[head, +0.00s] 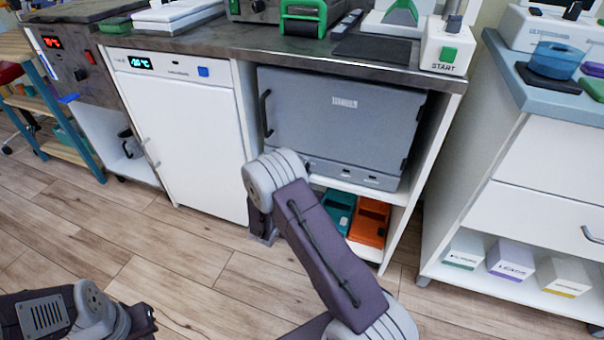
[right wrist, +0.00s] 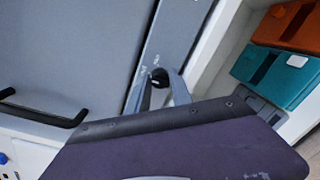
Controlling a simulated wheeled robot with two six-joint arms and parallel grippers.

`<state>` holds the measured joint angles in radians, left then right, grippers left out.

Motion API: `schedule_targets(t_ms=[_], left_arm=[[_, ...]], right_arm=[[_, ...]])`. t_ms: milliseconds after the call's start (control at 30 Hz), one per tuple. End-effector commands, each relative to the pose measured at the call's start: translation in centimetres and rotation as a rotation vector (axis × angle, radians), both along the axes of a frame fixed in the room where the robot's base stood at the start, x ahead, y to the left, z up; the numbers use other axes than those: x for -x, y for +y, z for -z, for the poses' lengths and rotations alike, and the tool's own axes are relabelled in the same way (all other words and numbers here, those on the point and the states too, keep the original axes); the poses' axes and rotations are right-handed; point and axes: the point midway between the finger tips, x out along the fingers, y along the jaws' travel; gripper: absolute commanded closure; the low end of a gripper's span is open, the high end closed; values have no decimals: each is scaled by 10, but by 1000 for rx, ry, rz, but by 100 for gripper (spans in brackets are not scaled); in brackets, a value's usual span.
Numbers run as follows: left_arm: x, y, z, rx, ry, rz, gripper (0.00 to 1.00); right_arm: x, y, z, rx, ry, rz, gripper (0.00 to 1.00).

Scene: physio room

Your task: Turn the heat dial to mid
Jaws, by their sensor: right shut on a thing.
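The grey cabinet (head: 335,120) stands under the counter with its door shut. Its lower strip carries small controls. In the right wrist view a small black round knob, seemingly the heat dial (right wrist: 160,76), sits on this strip. My right gripper (right wrist: 163,92) is at the knob with its fingers around it, shut on it. The dial's marks and pointer cannot be read. In the head view my right wrist hides the dial and the fingertips. My left gripper (head: 145,320) is low at the left, dark and partly cut off, away from the cabinet; its jaws cannot be made out.
A teal box (head: 338,210) and an orange box (head: 370,221) lie on the shelf below the cabinet. A white fridge (head: 185,140) stands to its left. A black door handle (head: 265,113) sticks out near my right wrist. The wooden floor in front is clear.

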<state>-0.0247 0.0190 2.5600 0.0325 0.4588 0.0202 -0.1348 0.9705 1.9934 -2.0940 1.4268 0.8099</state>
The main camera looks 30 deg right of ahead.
Motion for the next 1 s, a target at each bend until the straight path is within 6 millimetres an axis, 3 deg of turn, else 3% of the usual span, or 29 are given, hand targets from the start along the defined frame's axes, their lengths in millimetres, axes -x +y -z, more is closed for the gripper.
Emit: schedule_targets(t_ms=[500, 533, 600, 867, 1000], left_arm=[[0, 0, 1, 0, 0, 0, 100], [0, 0, 1, 0, 0, 0, 100], [0, 0, 1, 0, 0, 0, 100], [0, 0, -2, 0, 0, 0, 100], [0, 0, -17, 0, 0, 0, 100]], right_arm=[[0, 1, 1, -14, -11, -2, 100], [0, 1, 1, -14, -11, -2, 71], [0, 1, 1, -14, -11, -3, 52], [1, 2, 0, -12, -11, -2, 52], [15, 21, -6, -11, -7, -7, 52]])
